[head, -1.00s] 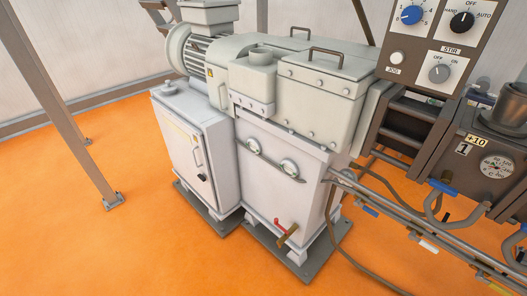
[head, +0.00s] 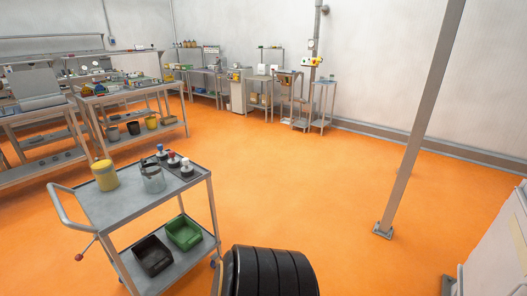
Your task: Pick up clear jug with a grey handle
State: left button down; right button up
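A see-through jug (head: 153,181) with a greyish handle stands upright on the top shelf of a grey wheeled cart (head: 120,205), at the left of the head view. It is between a yellow container (head: 105,176) and several small dark items with coloured tops (head: 173,160). It looks small at this distance, so its contents are unclear. Neither of my grippers is in the head view, and nothing is touching the jug.
Black (head: 153,255) and green (head: 184,233) bins sit on the cart's lower shelf. A black ribbed object (head: 272,272) is at the bottom edge. A grey post (head: 420,120) stands at right. Workbenches (head: 130,92) line the back left. Orange floor (head: 290,180) is clear between.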

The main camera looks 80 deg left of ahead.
aim_at(103, 170)
jog(key=u, duration=4.1)
jog(key=i+j+u, duration=0.6)
jog(key=i, duration=0.25)
jog(key=i+j+u, duration=0.3)
jog(key=i, duration=0.2)
jog(key=i+u, duration=0.3)
jog(key=i, duration=0.2)
